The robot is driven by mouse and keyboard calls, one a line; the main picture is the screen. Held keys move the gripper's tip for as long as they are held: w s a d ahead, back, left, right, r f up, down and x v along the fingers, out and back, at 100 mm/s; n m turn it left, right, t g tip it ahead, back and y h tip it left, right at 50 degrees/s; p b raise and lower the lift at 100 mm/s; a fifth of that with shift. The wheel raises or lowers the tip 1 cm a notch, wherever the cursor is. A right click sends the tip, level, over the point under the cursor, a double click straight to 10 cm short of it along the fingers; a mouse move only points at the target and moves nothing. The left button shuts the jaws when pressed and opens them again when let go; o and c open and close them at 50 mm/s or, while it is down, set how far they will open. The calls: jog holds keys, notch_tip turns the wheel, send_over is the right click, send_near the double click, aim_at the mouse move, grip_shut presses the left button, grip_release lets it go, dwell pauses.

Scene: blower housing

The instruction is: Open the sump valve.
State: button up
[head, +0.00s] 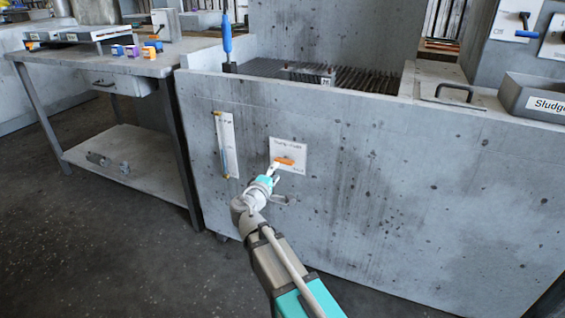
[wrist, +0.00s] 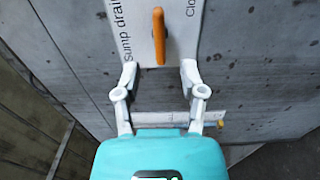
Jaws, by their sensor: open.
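The sump valve is an orange lever handle (head: 288,160) on a white label plate (head: 289,148) on the front of the concrete housing. In the head view the lever lies roughly level across the plate. In the wrist view the orange handle (wrist: 159,38) stands along the picture, between the words "Sump drain" and a cut-off word starting "Clo". My gripper (wrist: 159,72) is open and empty, its fingertips either side of the handle's near end. In the head view my gripper (head: 273,176) is just below and left of the lever, partly covering the plate's lower left. Contact cannot be told.
A sight gauge (head: 226,145) is on the housing wall left of the plate. A workbench (head: 115,64) with small boxes stands at the left. A grating (head: 350,76), a blue-handled tool (head: 227,42) and a "Sludge" bin (head: 535,97) are on top. The wall right of the plate is clear.

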aim_at(283, 163)
jog(key=shift+x, duration=3.5)
